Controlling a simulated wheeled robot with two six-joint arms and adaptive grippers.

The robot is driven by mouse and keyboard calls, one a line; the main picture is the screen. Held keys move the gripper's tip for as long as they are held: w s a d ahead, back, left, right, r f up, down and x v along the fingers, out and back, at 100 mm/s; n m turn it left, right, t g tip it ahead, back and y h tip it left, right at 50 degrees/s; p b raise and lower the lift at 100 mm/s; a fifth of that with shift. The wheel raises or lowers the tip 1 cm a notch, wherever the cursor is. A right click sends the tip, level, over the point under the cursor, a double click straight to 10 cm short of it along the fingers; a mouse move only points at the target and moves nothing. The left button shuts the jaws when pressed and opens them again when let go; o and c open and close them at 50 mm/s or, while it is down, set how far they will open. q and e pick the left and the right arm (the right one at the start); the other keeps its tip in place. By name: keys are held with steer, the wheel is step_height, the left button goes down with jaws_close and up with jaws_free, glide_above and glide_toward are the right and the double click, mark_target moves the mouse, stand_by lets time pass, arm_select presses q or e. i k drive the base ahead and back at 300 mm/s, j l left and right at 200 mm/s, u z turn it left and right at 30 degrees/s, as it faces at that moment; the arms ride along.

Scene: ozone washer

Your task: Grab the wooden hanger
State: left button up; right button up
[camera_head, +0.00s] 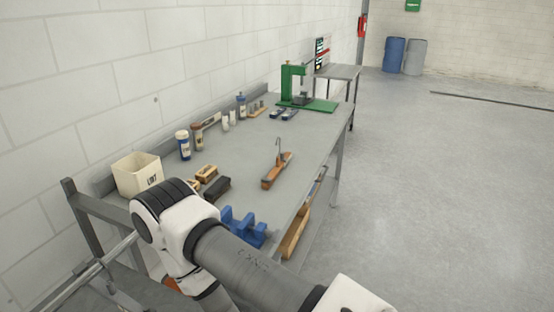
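A wooden hanger-like piece (275,172) with a thin metal hook on top rests on the grey workbench (238,155), near the middle of the bench top. It looks brown and orange, and nothing touches it. A white and dark grey arm of mine crosses the lower part of the view, in front of the near end of the bench. Neither gripper can be made out in this view.
A cream bin (137,174), brushes (206,173) and a blue holder (243,226) stand at the near end. Bottles (183,145) line the wall side. A green press (292,84) stands at the far end. The floor (430,190) to the right is clear.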

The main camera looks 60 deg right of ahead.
mark_target(268, 181)
steer(key=k+z, duration=0.15)
steer(key=z, duration=0.25)
steer(key=k+z, duration=0.15)
steer(key=z, duration=0.25)
steer(key=k+z, duration=0.2)
steer(key=z, duration=0.2)
steer(key=k+z, duration=0.1)
steer(key=z, duration=0.3)
steer(key=i+l, duration=0.15)
steer(key=i, duration=0.2)
steer(key=i+l, duration=0.1)
steer(key=i, duration=0.2)
